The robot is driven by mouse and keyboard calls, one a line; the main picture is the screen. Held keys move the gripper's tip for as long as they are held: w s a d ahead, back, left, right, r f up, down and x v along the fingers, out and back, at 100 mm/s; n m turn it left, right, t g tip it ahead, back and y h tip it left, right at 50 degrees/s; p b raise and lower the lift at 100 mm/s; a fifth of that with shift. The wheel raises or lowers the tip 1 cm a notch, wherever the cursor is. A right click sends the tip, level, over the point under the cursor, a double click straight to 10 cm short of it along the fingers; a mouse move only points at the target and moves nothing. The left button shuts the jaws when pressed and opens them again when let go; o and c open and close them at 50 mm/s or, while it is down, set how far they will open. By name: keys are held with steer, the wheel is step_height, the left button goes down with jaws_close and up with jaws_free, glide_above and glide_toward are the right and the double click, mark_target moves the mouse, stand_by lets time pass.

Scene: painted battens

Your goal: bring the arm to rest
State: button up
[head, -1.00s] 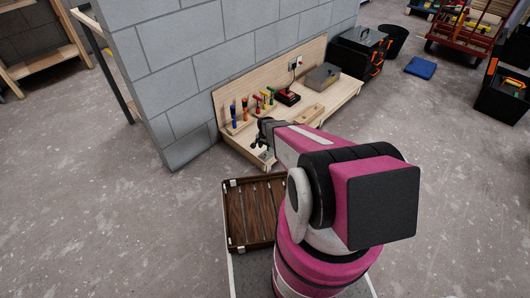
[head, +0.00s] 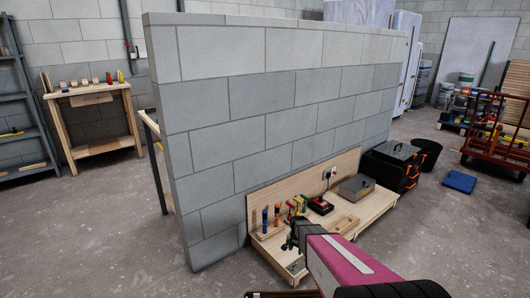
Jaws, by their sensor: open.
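My arm, pink and black, reaches up from the bottom edge of the head view toward the low wooden workbench (head: 345,233). My gripper (head: 290,243) is dark and small at the arm's far end. It shows in front of the bench's left part, near the upright tools with coloured handles (head: 277,215). I see nothing held in it, though its fingers are small and partly hidden by the arm. I cannot tell how far it is above the bench top.
A grey block wall (head: 270,110) stands behind the bench. A grey case (head: 356,187) and a red and black device (head: 320,206) lie on the bench. Floor at left is open.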

steer(key=s+r+n, duration=0.3)
steer(key=s+r, duration=0.7)
steer(key=r, duration=0.3)
steer(key=s+r+n, duration=0.4)
steer(key=s+r, duration=0.5)
steer(key=r, duration=0.5)
steer(key=shift+s, duration=0.35)
steer(key=shift+r, duration=0.1)
